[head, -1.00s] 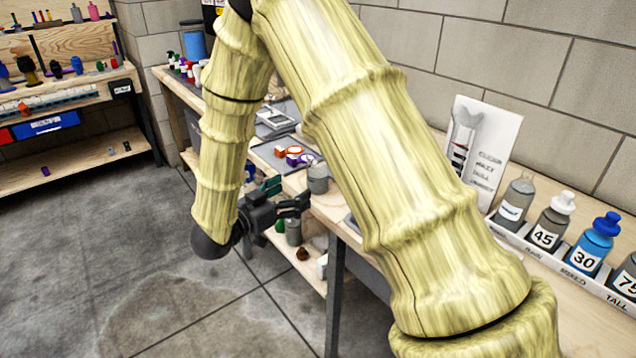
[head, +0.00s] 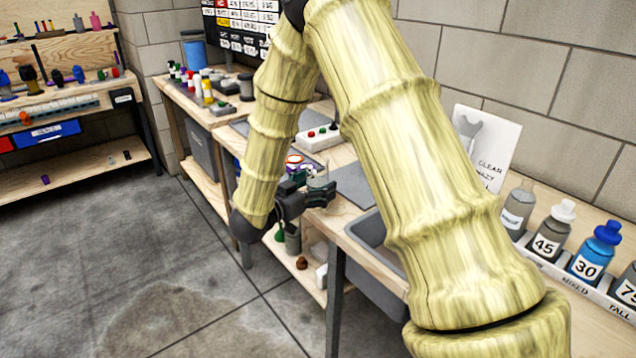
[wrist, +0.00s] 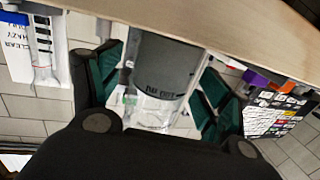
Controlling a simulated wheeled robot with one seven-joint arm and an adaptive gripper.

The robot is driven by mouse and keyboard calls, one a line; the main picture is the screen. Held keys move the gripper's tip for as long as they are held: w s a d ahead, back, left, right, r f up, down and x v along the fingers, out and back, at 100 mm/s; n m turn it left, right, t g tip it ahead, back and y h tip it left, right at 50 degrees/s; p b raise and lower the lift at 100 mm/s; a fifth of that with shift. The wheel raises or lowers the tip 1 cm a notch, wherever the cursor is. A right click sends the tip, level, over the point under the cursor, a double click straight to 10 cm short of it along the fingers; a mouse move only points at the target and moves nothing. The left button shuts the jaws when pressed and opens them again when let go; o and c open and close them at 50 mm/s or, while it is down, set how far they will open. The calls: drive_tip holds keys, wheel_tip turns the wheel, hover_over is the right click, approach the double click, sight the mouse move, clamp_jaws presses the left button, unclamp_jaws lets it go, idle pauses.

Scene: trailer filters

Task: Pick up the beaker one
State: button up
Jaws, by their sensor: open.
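The beaker (wrist: 168,75) is a clear vessel with a grey band or contents and blurred lettering. It fills the middle of the wrist view, between the green finger pads of my gripper (wrist: 160,90). My gripper is open, with one finger on each side of the beaker; I cannot tell whether either touches it. In the head view my gripper (head: 308,192) is at the bench's front edge, with the greyish beaker (head: 319,181) at its fingers. The beaker's base is hard to make out there.
A grey sunken basin (head: 375,235) and a button box (head: 318,137) are on the bench. Numbered bottles (head: 548,232) stand in a rack at right, before a white card (head: 486,142). Dark green and brown items sit on the lower shelf. Open floor lies at left.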

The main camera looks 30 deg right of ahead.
drive_tip(key=shift+w+d, duration=0.15)
drive_tip(key=shift+d, duration=0.3)
drive_tip(key=shift+c, duration=0.3)
drive_tip(key=c, duration=1.2)
drive_tip(key=shift+r, duration=0.15)
